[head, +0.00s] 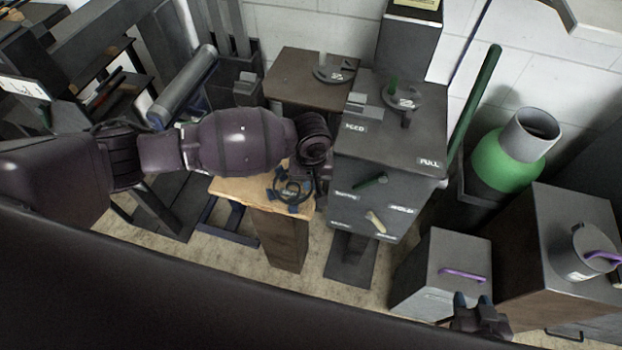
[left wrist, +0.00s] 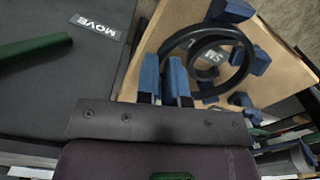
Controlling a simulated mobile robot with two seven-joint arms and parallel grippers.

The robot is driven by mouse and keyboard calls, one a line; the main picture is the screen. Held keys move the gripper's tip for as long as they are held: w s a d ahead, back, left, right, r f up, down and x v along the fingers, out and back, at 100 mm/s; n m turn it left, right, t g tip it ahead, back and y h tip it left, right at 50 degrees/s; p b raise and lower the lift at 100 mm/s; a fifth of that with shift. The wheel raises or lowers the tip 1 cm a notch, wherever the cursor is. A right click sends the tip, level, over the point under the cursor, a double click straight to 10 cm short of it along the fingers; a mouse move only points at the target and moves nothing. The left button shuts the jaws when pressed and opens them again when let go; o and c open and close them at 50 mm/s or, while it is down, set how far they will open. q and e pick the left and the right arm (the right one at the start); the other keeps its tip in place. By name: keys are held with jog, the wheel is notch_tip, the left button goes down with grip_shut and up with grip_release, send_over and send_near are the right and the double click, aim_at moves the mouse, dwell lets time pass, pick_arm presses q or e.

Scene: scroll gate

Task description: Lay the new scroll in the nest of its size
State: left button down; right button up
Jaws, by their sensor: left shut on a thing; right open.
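A black spiral ring, seemingly the scroll (left wrist: 248,62), lies over the light wooden top of a stand (head: 235,188), among several small blue blocks (left wrist: 232,9). My right gripper (head: 473,301) is open and empty at the lower right, away from the stand.
A grey cabinet (head: 345,215) with labels and a green handle stands right of the stand. A round dark piece (head: 405,101) sits on its top, and another (head: 335,72) on the brown table (head: 290,85) behind. A green-and-grey cylinder (head: 505,160) and a box with a purple handle (head: 445,265) stand further right.

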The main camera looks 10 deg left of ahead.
pick_arm(q)
jog(key=shift+f, duration=0.25)
dwell(0.4)
jog(key=c, duration=1.2)
grip_release()
jog(key=shift+o, duration=0.2)
notch_tip(320, 180, up, 11)
jog(key=p, duration=0.2)
jog(key=shift+f, duration=0.1)
